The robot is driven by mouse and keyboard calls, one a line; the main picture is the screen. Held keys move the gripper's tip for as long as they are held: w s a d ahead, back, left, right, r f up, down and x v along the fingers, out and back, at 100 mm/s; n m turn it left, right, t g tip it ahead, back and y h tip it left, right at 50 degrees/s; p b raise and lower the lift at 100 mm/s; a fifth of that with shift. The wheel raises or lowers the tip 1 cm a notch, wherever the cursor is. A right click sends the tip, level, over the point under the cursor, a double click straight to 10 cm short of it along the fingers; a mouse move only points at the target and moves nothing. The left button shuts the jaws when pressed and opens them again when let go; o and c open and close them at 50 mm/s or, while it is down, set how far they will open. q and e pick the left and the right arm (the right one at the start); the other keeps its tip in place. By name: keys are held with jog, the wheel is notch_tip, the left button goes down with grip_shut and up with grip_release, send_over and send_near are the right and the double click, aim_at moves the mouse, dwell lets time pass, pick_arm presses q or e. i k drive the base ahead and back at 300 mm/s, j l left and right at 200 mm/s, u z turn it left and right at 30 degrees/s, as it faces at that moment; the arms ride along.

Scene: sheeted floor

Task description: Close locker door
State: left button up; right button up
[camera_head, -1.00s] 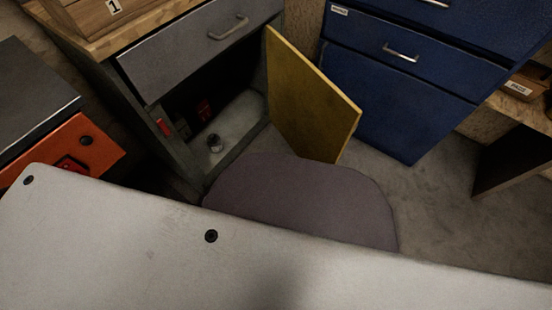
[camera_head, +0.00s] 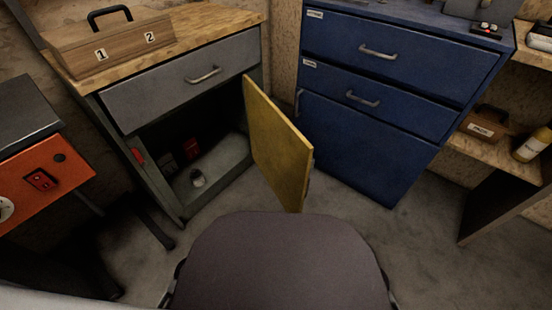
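The yellow locker door (camera_head: 277,145) stands open on the right side of the grey workbench locker, swung outward toward me. A grey drawer (camera_head: 188,83) above the opening is shut. Neither of my grippers shows in the head view, and nothing is seen touching the door.
A wooden box (camera_head: 113,42) sits on the bench top. Orange-fronted equipment (camera_head: 52,180) stands at the left. A blue drawer cabinet (camera_head: 375,125) is to the right of the door, with shelves (camera_head: 500,155) beyond. Bare floor (camera_head: 425,225) shows at the lower right.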

aim_at(282, 154)
jog(key=l+u, duration=0.35)
jog(key=l, duration=0.3)
jog(key=k+l+u, duration=0.15)
jog(key=l+u, duration=0.25)
jog(key=l, duration=0.25)
jog(key=i+l+u, duration=0.1)
jog(key=l+u, duration=0.2)
jog(key=l, duration=0.25)
jog(key=i+l+u, duration=0.1)
jog(key=l+u, duration=0.15)
jog(key=l, duration=0.25)
jog(key=i+l+u, duration=0.15)
jog(key=l, duration=0.15)
jog(key=l+u, duration=0.2)
jog(key=i+l+u, duration=0.15)
jog(key=l, duration=0.25)
